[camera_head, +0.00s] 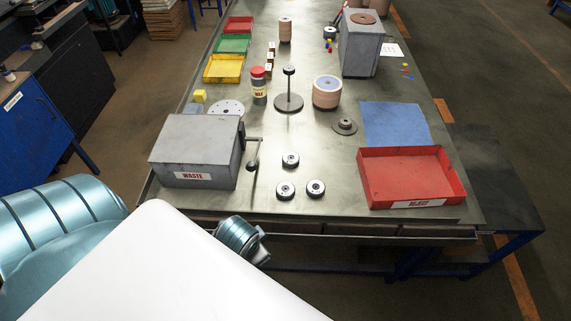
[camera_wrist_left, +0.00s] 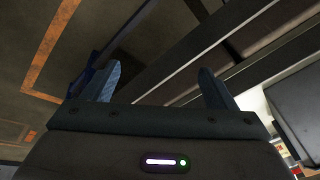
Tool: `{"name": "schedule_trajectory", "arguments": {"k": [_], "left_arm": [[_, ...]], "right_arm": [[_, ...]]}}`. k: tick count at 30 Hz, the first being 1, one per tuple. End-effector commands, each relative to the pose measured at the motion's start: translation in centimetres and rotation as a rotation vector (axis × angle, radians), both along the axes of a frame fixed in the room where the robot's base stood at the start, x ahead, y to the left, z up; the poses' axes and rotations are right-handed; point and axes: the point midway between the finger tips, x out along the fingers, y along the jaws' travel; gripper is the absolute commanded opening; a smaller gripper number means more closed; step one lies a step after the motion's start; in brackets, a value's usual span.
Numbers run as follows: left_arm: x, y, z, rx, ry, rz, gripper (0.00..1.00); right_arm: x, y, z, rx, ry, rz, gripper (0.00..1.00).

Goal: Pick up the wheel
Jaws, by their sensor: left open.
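Three small dark wheels with pale centres lie on the grey workbench (camera_head: 268,215) near its front edge. One wheel (camera_head: 291,159) is farther back, another wheel (camera_head: 285,190) is front left, and a third wheel (camera_head: 316,188) is front right. I cannot tell which one the task means. A teal wrist part of mine shows below the bench's front edge, apart from the wheels. My right gripper is not in view.
A grey waste box (camera_head: 195,150) with a crank stands left of the wheels, and a red tray (camera_head: 412,177) stands right. Behind are a post stand (camera_head: 288,102), a disc stack (camera_head: 326,94) and a brown disc (camera_head: 345,126). The bench around the wheels is clear.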

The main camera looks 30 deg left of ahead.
Motion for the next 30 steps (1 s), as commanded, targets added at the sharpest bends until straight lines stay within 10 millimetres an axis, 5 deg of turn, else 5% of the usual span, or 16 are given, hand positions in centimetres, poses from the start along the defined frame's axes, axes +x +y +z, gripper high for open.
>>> {"name": "schedule_trajectory", "arguments": {"k": [11, 22, 30], "left_arm": [[4.9, 0.2, 3.9, 0.226, 0.080, -0.482, 0.79], [13.0, -0.2, 7.6, 0.510, 0.302, -1.268, 0.79], [16.5, -0.8, 10.2, 0.604, 0.431, -1.668, 0.79]], "right_arm": [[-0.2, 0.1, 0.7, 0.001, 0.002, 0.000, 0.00], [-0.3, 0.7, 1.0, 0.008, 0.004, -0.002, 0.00], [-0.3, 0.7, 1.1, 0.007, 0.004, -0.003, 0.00]]}}
